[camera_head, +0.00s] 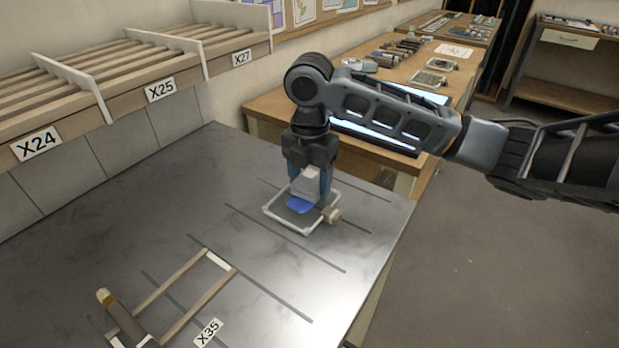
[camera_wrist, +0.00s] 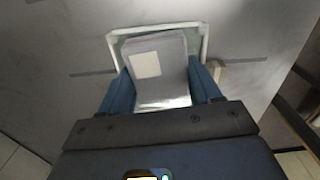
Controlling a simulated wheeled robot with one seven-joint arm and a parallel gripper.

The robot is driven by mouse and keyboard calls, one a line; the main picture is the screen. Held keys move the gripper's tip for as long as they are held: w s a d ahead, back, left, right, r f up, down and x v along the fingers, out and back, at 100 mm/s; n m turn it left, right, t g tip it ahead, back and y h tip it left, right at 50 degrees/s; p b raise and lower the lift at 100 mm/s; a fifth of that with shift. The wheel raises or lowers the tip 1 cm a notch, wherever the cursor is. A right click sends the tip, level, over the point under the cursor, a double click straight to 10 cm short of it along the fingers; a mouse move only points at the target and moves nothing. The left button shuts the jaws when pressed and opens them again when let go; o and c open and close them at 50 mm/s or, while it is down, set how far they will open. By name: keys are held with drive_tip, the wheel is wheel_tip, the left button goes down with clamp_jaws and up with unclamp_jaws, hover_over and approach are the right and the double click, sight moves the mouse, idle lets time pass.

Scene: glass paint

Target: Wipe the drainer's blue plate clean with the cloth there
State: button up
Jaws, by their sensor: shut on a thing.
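My gripper (camera_head: 309,186) points down over the plate. Its blue fingers are shut on a folded grey cloth (camera_head: 304,181), which is at or just above the blue patch; I cannot tell if they touch. The cloth fills the space between the fingers in the wrist view (camera_wrist: 172,75) and hides most of the plate there.
A small tan knob-like piece (camera_head: 332,215) sits at the plate's right corner. Slatted shelves (camera_head: 160,67) line the left wall. A wooden bench (camera_head: 262,108) stands behind. The table (camera_head: 180,205) left of the plate is clear.

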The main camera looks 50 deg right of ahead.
drive_tip(key=shift+f, duration=0.1)
idle(0.4)
drive_tip(key=shift+f, duration=0.15)
drive_tip(key=shift+f+b, duration=0.25)
drive_tip(key=shift+b, duration=0.1)
idle(0.5)
